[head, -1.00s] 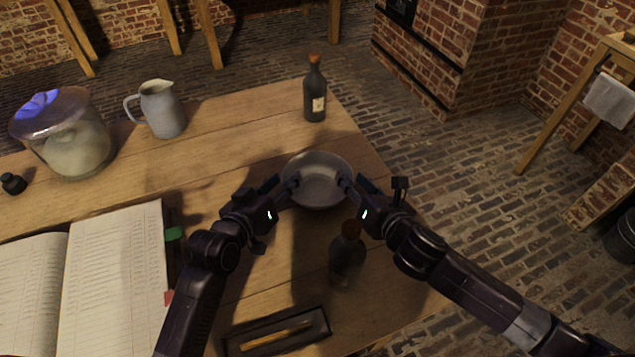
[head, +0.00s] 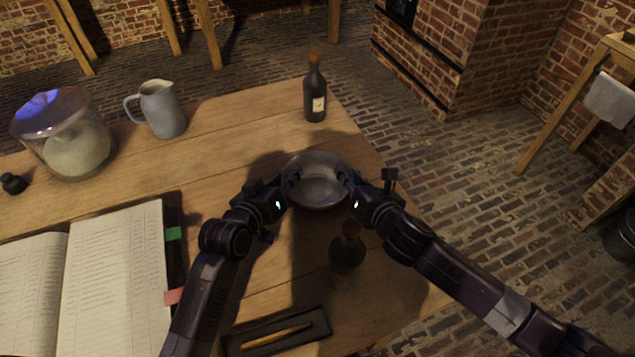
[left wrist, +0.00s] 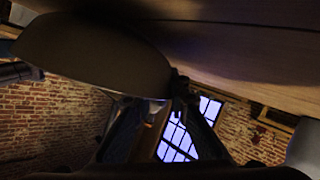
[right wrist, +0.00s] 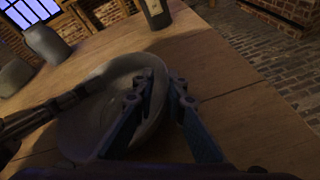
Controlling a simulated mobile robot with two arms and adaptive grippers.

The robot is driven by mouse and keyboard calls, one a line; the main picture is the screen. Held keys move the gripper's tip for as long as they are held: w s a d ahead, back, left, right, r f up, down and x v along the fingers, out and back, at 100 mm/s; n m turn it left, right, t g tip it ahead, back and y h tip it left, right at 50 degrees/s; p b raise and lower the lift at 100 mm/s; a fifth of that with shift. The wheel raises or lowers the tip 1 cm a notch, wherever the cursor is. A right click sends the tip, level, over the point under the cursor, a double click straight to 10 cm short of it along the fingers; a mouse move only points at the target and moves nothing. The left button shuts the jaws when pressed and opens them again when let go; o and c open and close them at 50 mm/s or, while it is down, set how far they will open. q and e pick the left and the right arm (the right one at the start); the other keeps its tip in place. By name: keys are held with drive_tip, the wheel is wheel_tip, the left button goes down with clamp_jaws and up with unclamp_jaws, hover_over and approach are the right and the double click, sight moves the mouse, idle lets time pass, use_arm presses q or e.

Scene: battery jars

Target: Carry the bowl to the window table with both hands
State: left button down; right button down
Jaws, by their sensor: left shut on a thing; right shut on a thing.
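A round grey metal bowl (head: 318,192) is at the far right part of the wooden table (head: 235,122). My left gripper (head: 290,188) is shut on the bowl's left rim, and my right gripper (head: 347,187) is shut on its right rim. The bowl looks level and empty. I cannot tell whether its base touches the table. In the left wrist view the bowl's underside (left wrist: 95,50) fills the upper left. In the right wrist view its inside (right wrist: 85,125) shows beside the fingers. I cannot tell which table is the window table; windows (left wrist: 180,140) show in the wrist views.
A corked dark bottle (head: 347,255) stands close in front of the bowl, between my arms. Another bottle (head: 315,95) stands behind it. A jug (head: 163,110), glass jar (head: 70,135), open book (head: 115,270) and dark tray (head: 278,332) are on the table.

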idle(0.4)
